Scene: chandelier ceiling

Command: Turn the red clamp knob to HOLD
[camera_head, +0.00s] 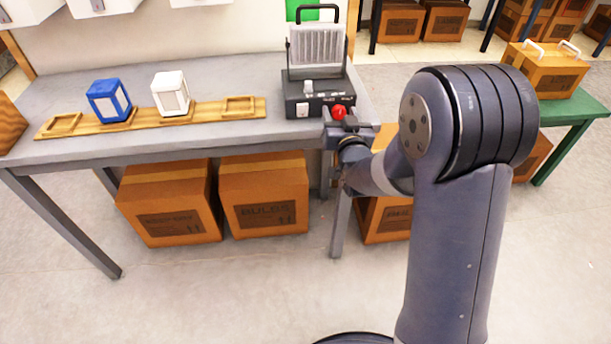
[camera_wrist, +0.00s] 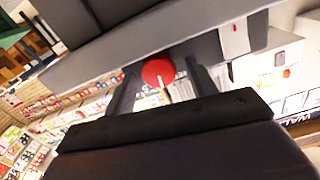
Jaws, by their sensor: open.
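The red clamp knob (camera_head: 338,112) is on the front face of a dark box-shaped device (camera_head: 300,92) at the right end of the grey table. In the wrist view the knob (camera_wrist: 158,72) is round, with a pale pointer line toward my gripper. My gripper (camera_head: 333,116) is at the knob in the head view. In the wrist view its two fingers (camera_wrist: 160,86) are apart, one on each side of the knob. I cannot tell whether either finger touches it. The lettering by the knob is too small to read.
The grey table (camera_head: 225,75) bears a wooden rack (camera_head: 205,112) with a blue block (camera_head: 108,101) and a white block (camera_head: 171,93). A lamp panel (camera_head: 317,47) stands on the device. Cardboard boxes (camera_head: 263,193) sit under the table. A green table (camera_head: 568,112) stands at right.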

